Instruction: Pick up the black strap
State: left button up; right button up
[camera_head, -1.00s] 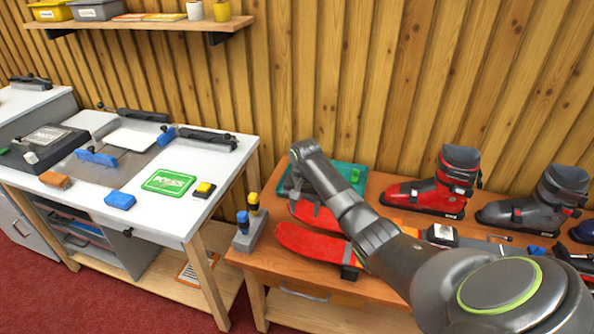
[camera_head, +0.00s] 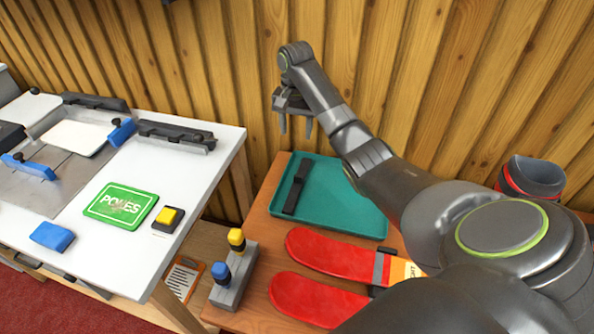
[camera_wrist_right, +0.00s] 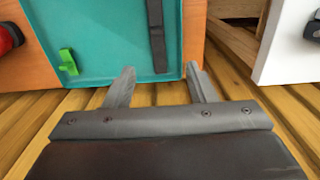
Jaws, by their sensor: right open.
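The black strap (camera_head: 296,187) lies flat near the left end of a teal tray (camera_head: 340,211) on the wooden bench. In the right wrist view the strap (camera_wrist_right: 156,32) runs along the teal tray (camera_wrist_right: 105,35), close to its edge. My right gripper (camera_head: 296,136) is open and empty, above and behind the tray, apart from the strap. Its two fingers also show in the right wrist view (camera_wrist_right: 160,86), with nothing between them. My left gripper is not in view.
Red skis (camera_head: 330,252) lie in front of the tray. A holder with blue and yellow handles (camera_head: 234,274) stands at the bench's left end. A green clip (camera_wrist_right: 68,61) sits in the tray. A white worktable (camera_head: 80,190) stands to the left; the plank wall is behind.

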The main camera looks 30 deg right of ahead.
notch_tip(320, 180, down, 2)
jog(key=b, duration=0.3)
send_over(298, 177)
jog(key=f, duration=0.9)
jog(key=shift+w+b, duration=0.4)
jog(key=shift+s+f, duration=0.2)
jog(key=shift+f, duration=1.3)
jog(key=shift+s+f, duration=0.15)
jog(key=shift+f, duration=1.35)
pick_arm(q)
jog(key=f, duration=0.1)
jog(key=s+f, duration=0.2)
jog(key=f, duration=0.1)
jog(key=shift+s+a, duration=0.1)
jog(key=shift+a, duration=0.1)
pick_arm(e)
jog(key=c, duration=1.1)
